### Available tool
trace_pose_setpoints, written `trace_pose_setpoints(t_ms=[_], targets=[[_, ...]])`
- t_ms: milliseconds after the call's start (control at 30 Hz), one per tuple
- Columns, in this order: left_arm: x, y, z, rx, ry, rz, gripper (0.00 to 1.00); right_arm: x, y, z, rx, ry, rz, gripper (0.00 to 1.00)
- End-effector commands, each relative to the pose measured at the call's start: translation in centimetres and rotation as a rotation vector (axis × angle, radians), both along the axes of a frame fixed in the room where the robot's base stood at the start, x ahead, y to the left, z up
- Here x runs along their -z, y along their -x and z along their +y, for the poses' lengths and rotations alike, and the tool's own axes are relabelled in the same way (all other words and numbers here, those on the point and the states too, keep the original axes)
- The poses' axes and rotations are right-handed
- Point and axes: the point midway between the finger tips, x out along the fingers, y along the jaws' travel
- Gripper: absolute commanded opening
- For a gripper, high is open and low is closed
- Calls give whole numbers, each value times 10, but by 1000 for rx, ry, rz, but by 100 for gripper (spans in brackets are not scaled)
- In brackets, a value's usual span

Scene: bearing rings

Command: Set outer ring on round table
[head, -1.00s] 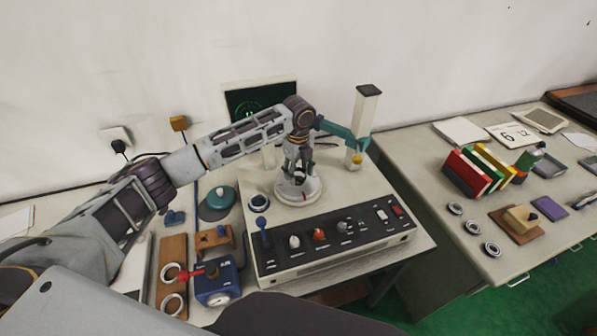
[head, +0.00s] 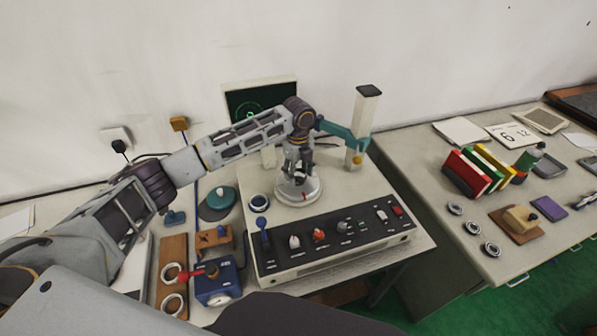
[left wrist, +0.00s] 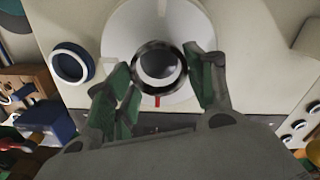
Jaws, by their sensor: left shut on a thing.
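The round table (head: 313,192) is a white disc with a red mark, on top of the pale machine in the head view. It also shows in the left wrist view (left wrist: 118,40). My left gripper (head: 298,177) points down over its middle. In the left wrist view, my left gripper (left wrist: 166,80) is shut on a dark shiny outer ring (left wrist: 139,61), with a finger at each side. My right gripper is out of view.
A teal arm (head: 343,131) on a pale post (head: 363,125) stands close behind right. A blue-rimmed ring (head: 259,202) lies left of the table. A control panel (head: 335,240) runs along the front. Several rings lie on the wooden board (head: 168,249) and right desk (head: 440,165).

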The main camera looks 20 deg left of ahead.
Motion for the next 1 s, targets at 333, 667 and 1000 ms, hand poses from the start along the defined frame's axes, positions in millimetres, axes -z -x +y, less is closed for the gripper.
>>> trace_pose_setpoints(t_ms=[333, 667, 1000], targets=[[-1, 0, 0, 0, 0, 0, 28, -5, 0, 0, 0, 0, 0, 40], [-1, 0, 0, 0, 0, 0, 28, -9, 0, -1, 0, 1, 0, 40], [0, 0, 0, 0, 0, 0, 28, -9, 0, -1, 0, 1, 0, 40]])
